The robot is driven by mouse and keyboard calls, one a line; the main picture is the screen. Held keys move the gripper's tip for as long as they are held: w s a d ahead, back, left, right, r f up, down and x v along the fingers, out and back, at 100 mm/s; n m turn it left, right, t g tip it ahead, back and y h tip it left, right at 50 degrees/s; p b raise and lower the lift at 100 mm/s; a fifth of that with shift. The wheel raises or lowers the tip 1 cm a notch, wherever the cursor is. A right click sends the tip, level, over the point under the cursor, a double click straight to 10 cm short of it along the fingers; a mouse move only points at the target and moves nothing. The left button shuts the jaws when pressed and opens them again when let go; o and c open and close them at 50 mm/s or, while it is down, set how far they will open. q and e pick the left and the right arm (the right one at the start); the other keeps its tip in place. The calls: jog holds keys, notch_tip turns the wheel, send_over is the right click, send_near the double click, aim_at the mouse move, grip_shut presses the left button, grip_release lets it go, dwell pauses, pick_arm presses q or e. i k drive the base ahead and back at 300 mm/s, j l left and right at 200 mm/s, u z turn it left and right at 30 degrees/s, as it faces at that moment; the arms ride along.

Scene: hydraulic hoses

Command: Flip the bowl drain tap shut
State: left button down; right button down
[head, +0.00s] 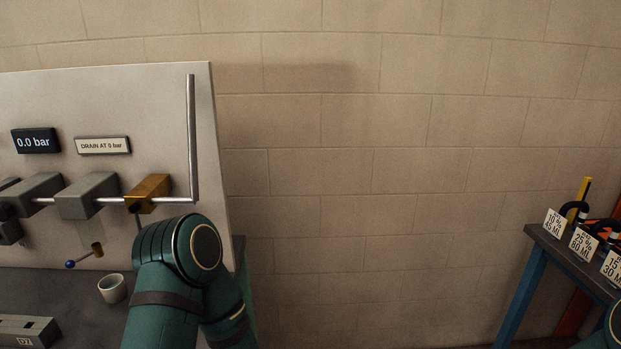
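The bowl drain tap (97,249) is a small brass fitting under the pale, see-through bowl (90,233), which hangs below a grey block on the panel. Its thin lever slants down to the left and ends in a blue ball (70,264). A small pale cup (112,288) stands on the bench below and slightly right of the tap. One of my teal arms rises in front of the panel, right of the cup; its gripper does not show. A bit of my other arm shows at the bottom right corner, also without its gripper.
The panel carries a 0.0 bar display (36,141), a "DRAIN AT 0 bar" label (103,145), grey blocks, a brass block (148,192) and an upright metal pipe (192,130). A grey block (28,331) lies on the bench. A blue-legged table (565,262) with labelled hoses stands right.

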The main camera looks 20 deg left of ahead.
aim_at(71, 264)
jog(key=k+j, duration=0.15)
jog(key=j, duration=0.35)
jog(key=k+j, duration=0.1)
jog(key=j, duration=0.45)
jog(key=k+j, duration=0.15)
jog(key=j, duration=0.35)
jog(key=k+j, duration=0.1)
jog(key=j, duration=0.4)
jog(key=k+j, duration=0.15)
jog(key=j, duration=0.35)
jog(key=k+j, duration=0.15)
jog(key=j, duration=0.4)
jog(key=k+j, duration=0.1)
jog(key=j, duration=0.4)
jog(key=k+j, duration=0.15)
jog(key=j, duration=0.35)
